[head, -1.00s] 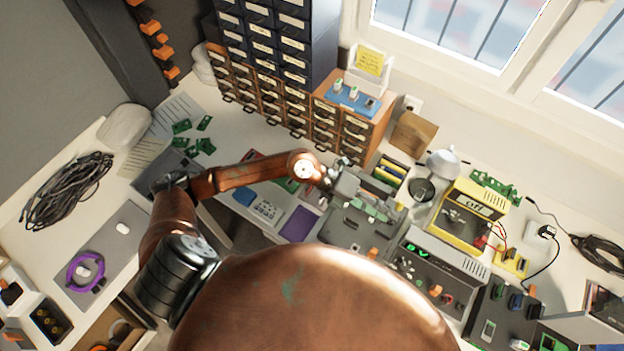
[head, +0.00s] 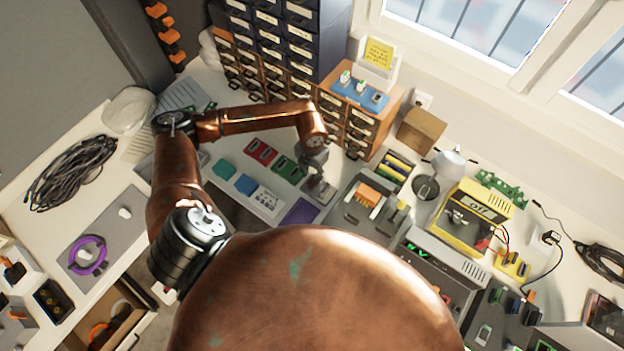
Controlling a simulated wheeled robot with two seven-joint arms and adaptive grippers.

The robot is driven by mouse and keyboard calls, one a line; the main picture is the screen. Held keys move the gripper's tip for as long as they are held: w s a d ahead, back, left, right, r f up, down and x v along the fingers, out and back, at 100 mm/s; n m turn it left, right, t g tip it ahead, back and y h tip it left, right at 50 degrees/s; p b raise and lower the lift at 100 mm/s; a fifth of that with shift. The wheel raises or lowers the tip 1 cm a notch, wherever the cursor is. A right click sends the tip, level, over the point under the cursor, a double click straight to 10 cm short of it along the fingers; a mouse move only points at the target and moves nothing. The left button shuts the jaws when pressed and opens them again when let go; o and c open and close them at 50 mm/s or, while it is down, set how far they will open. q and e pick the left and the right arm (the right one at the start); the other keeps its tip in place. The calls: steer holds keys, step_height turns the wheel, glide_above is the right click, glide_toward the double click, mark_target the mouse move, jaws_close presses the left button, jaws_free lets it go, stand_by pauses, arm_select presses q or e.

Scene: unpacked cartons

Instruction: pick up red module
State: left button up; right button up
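A red tile (head: 261,151) lies on the bench in a group of flat coloured tiles, with dark pieces on it. It is too small to tell whether it is one module or a pad with modules on it. My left gripper (head: 319,187) points down to the right of the red tile, over a grey tile near the purple tile (head: 300,211). It is apart from the red tile. Its fingers are too small to tell whether they are open, shut or holding something. My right gripper is not in view.
Green (head: 289,168), teal (head: 224,169) and blue (head: 246,184) tiles lie around the red one. A grey case (head: 352,217) with an orange piece (head: 368,195) stands to the right of my gripper. Wooden drawers (head: 348,122) rise behind.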

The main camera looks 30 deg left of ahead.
mark_target(312, 181)
arm_select(q)
step_height(312, 181, down, 3)
steer(key=shift+r, duration=0.1)
jaws_close()
stand_by(0.3)
